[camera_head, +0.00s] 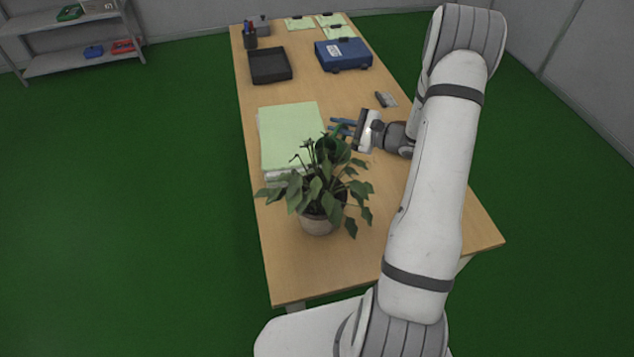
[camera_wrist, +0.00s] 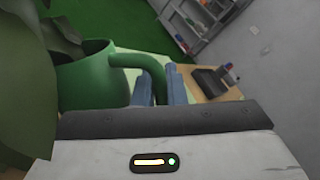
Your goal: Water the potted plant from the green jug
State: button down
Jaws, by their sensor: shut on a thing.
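The potted plant (camera_head: 320,215) stands in a pale pot near the front of the wooden table. The green jug (camera_head: 331,150) is just behind the plant, partly hidden by its leaves. In the wrist view the green jug (camera_wrist: 90,80) fills the left side, with its handle between my fingers, and dark leaves cover part of it. My gripper (camera_head: 340,127) is shut on the jug's handle and comes in from the right; its blue fingers also show in the wrist view (camera_wrist: 160,88). The jug's spout and any water are hidden.
A pale green stack of papers (camera_head: 290,130) lies left of the jug. Behind are a black tray (camera_head: 270,66), a blue case (camera_head: 343,54) and a pen cup (camera_head: 250,40). A small grey item (camera_head: 386,99) lies behind my gripper. The table's front left is clear.

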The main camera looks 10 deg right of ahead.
jog(key=shift+w+d+f+m, duration=0.2)
jog(key=shift+f+m, duration=0.05)
jog(key=shift+f, duration=0.1)
jog(key=shift+w+d+f+m, duration=0.15)
jog(key=shift+d+f+m, duration=0.1)
jog(key=shift+f, duration=0.1)
jog(key=shift+w+d+r, duration=0.1)
jog(key=shift+w+r, duration=0.05)
dwell(1.3)
jog(key=w+d+f+m+y+b, duration=0.1)
jog(key=w+d+f+m+b, duration=0.1)
jog(key=w+d+m, duration=0.3)
jog(key=shift+d+f+m+y, duration=0.25)
jog(key=shift+f+m+y, duration=0.15)
jog(key=shift+f+m, duration=0.4)
jog(key=shift+r, duration=0.15)
dwell(1.2)
